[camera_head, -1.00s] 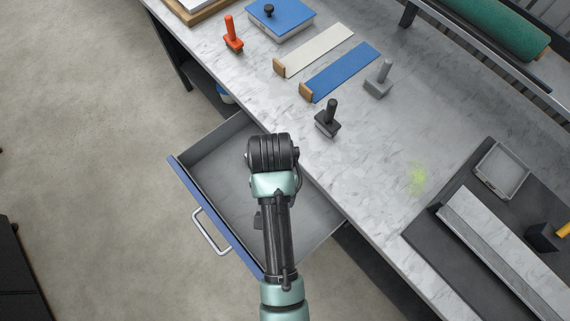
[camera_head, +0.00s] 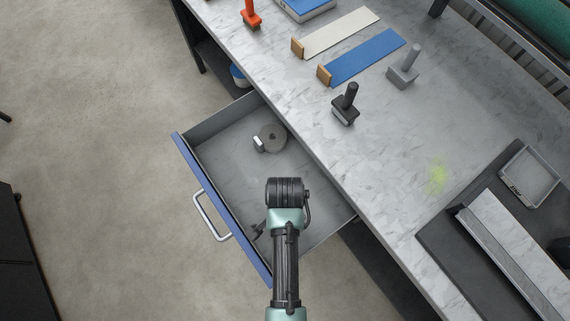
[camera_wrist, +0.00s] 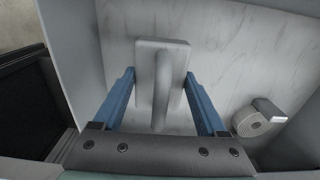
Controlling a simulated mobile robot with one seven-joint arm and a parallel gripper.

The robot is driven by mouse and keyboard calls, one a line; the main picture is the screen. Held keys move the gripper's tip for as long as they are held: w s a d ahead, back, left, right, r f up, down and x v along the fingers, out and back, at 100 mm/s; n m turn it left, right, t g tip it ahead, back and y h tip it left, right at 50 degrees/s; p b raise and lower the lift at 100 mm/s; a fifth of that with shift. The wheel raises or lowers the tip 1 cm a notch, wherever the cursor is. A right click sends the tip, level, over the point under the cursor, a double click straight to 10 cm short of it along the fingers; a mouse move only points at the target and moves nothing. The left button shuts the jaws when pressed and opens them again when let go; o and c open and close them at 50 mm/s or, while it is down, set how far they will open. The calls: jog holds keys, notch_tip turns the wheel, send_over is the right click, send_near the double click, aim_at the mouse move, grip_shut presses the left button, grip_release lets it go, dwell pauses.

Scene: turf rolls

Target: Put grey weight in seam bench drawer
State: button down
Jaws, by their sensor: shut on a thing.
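A grey weight (camera_wrist: 174,62), a flat block with a rounded bar handle, is between the two blue fingers of my gripper (camera_wrist: 160,77) in the wrist view. The fingertips are closed on its sides. Behind it is the pale floor of the open seam bench drawer (camera_wrist: 222,55); whether the weight touches that floor I cannot tell. In the head view the drawer (camera_head: 225,190) is pulled out, with a blue front and metal handle. My arm reaches over it and hides the held weight.
A grey handled tool (camera_head: 403,70), a dark one (camera_head: 346,106) and an orange one (camera_head: 251,14) stand on the bench (camera_head: 390,140). A grey tray (camera_head: 529,176) is at right.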

jog(key=shift+w+f, duration=0.15)
jog(key=shift+f, duration=1.9)
jog(key=shift+f+b, duration=0.15)
jog(key=shift+b, duration=0.25)
grip_release()
jog(key=shift+s, duration=0.2)
